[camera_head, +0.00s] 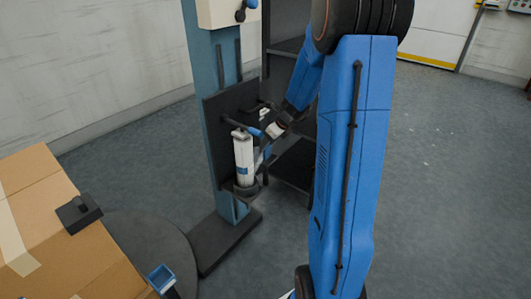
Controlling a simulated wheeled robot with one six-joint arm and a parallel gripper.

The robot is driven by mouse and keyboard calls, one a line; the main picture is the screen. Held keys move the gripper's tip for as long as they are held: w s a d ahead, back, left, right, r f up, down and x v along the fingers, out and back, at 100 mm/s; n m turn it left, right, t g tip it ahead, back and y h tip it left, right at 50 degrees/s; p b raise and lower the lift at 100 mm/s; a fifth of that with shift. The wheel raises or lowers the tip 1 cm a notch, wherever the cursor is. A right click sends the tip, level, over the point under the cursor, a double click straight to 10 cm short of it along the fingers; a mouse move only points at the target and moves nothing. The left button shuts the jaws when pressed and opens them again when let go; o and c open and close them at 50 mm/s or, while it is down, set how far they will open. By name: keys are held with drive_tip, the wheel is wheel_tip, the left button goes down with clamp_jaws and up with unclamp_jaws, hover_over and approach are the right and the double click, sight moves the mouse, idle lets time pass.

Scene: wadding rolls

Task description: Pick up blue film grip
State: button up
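A small blue grip (255,131) sticks out at the top of an upright white film roll (243,152) with a blue label. The roll stands on a dark holder on the black panel of a blue-grey post. My gripper (270,137) is at the end of my blue arm, just right of the blue grip and the roll. It looks close to or touching the blue grip, but I cannot tell which. Its fingers are small and partly hidden, so whether they are open or shut does not show.
A taped cardboard box (40,225) with a black device (78,213) on it fills the lower left. A blue open-topped part (162,278) is beside it. The post's dark base (228,240) is on the floor. Dark shelving (293,165) stands behind. Floor at right is clear.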

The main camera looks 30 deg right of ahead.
drive_tip(key=c, duration=1.1)
drive_tip(key=shift+c, duration=0.2)
